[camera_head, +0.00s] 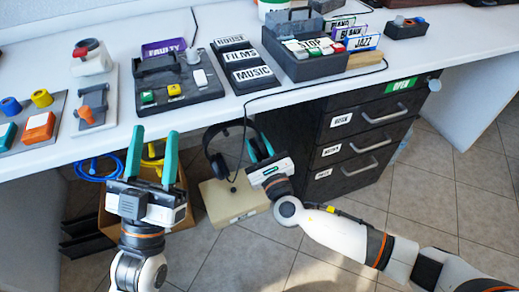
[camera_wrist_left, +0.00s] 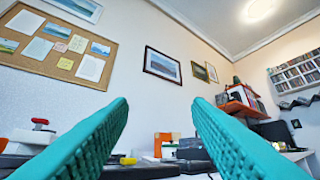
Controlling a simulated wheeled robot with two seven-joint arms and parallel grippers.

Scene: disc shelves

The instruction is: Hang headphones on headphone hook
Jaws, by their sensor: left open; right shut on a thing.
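Black headphones (camera_head: 214,158) hang in front of the desk's front edge in the head view. My right gripper (camera_head: 258,148) is shut on them at their right side, below the desk top. The black cable (camera_head: 318,86) runs from them up over the desk edge. My left gripper (camera_head: 153,142) is open and empty, pointing up in front of the desk to the left of the headphones. Its two teal fingers also show apart in the left wrist view (camera_wrist_left: 160,125). I cannot clearly make out the headphone hook.
The white desk (camera_head: 120,150) carries a dark device with buttons (camera_head: 180,92), label blocks (camera_head: 248,65) and a dark box (camera_head: 300,62). Below are a dark drawer unit (camera_head: 350,150), a cardboard box (camera_head: 184,184) and a beige box (camera_head: 230,203). Tiled floor is open at right.

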